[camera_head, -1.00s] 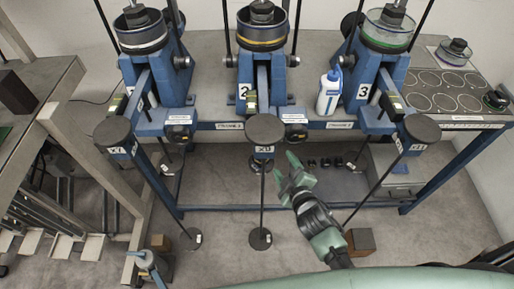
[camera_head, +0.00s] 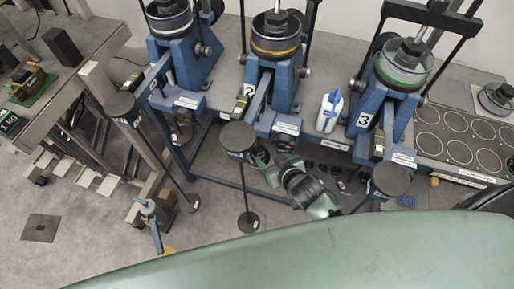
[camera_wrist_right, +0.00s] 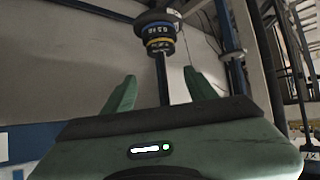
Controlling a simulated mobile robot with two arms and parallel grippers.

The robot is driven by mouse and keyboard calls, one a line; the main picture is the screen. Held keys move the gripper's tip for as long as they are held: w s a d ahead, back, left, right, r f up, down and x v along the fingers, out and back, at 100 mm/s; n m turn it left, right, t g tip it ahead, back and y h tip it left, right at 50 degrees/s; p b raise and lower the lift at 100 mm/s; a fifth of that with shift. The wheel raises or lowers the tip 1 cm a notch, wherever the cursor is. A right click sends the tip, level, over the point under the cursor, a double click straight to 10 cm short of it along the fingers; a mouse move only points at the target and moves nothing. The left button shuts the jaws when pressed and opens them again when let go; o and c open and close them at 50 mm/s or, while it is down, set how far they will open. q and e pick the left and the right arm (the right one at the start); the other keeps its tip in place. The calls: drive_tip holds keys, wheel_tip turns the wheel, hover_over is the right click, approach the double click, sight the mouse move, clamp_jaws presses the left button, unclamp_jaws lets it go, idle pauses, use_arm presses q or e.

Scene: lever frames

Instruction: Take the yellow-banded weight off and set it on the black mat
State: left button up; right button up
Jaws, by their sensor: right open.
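In the right wrist view a dark stack of weights (camera_wrist_right: 157,30) sits on a thin vertical rod. One weight has blue marks, and the yellow-banded weight (camera_wrist_right: 160,45) is at the bottom of the stack. My right gripper (camera_head: 268,155) is open and empty in front of frame 2. In the wrist view its two fingers (camera_wrist_right: 160,92) stand either side of the rod, below the stack in the picture and apart from it. The head view hides the stack. I cannot pick out the black mat for certain; a dark square (camera_head: 41,228) lies on the floor at left. My left gripper is not in view.
Three blue lever frames stand on the bench; the middle one (camera_head: 268,75) has a yellow-ringed cup. A white bottle (camera_head: 329,112) stands on the bench. A side table (camera_head: 90,85) is at left.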

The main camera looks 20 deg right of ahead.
sight(261, 154)
drive_tip(key=w+f+b, duration=0.1)
drive_tip(key=f+b, duration=0.1)
drive_tip(key=w+f+b, duration=0.1)
drive_tip(key=f+b, duration=0.1)
drive_tip(key=b, duration=0.1)
drive_tip(key=w+a+f+b, duration=0.1)
drive_tip(key=f+b, duration=0.1)
drive_tip(key=shift+w+b, duration=0.35)
drive_tip(key=shift+b, duration=0.05)
drive_tip(key=b+x, duration=0.1)
drive_tip(key=x, duration=0.1)
drive_tip(key=shift+w+a+f, duration=0.1)
drive_tip(key=shift+w, duration=0.2)
drive_tip(key=shift+w+a+f+b, duration=0.15)
drive_tip(key=shift+w+f+b, duration=0.25)
drive_tip(key=shift+w, duration=0.2)
drive_tip(key=c, duration=0.9)
drive_tip(key=o, duration=1)
